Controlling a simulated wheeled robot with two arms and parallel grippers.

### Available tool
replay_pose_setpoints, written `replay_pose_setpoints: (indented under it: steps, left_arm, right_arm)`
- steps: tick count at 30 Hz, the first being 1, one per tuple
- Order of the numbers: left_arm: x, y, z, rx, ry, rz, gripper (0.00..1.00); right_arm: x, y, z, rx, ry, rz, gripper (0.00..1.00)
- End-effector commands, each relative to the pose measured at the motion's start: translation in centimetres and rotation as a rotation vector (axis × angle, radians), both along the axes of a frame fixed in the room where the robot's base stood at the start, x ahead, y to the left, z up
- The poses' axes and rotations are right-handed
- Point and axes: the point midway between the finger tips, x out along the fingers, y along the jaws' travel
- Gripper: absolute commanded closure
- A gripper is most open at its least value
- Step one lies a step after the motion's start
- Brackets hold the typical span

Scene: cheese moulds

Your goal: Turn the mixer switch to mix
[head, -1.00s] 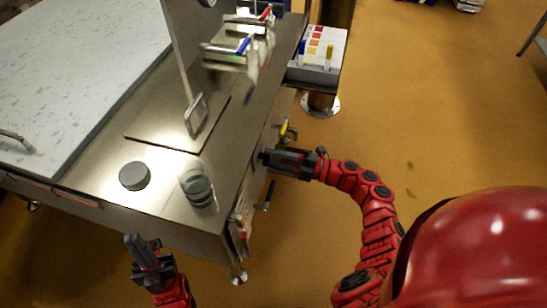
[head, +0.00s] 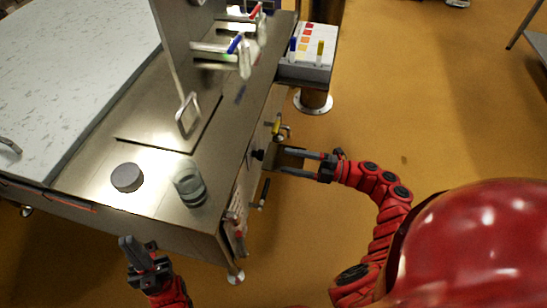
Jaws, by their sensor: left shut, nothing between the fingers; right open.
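A small black knob (head: 257,155), which looks like the mixer switch, sits on the side panel of the steel table. Its marking is too small to read. My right gripper (head: 276,160) is open beside the panel. Its two fingers point at the knob, one above and one below its level, and it holds nothing. I cannot tell whether the fingertips reach around the knob. My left gripper (head: 128,246) is shut and empty, in front of the table's near edge.
On the steel table (head: 105,195) are a grey disc (head: 127,177) and a glass jar (head: 189,187). A yellow-handled valve (head: 276,124) and a black-handled valve (head: 263,192) stick out from the side near my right gripper. A test kit (head: 308,52) stands on a shelf behind.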

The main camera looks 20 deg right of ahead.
Motion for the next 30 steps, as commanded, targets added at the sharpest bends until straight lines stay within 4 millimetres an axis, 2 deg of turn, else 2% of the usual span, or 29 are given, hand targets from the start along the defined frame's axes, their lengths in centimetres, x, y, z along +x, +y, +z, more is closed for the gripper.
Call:
replay_pose_setpoints:
  steps: [3, 12, 22, 30]
  left_arm:
    - [0.0, 0.0, -0.5, 0.0, 0.0, 0.0, 1.0]
    - [0.0, 0.0, -2.4, 0.0, 0.0, 0.0, 1.0]
    - [0.0, 0.0, -4.9, 0.0, 0.0, 0.0, 1.0]
    - [0.0, 0.0, -5.2, 0.0, 0.0, 0.0, 1.0]
  right_arm:
    - [-1.2, -2.3, -0.4, 0.001, 0.0, -0.005, 0.29]
    - [-3.8, -6.5, -1.0, 0.002, -0.005, -0.004, 0.29]
    - [-4.9, -8.1, -1.2, 0.003, -0.003, -0.001, 0.29]
    - [-5.2, -8.5, -0.9, 0.001, -0.001, 0.001, 0.29]
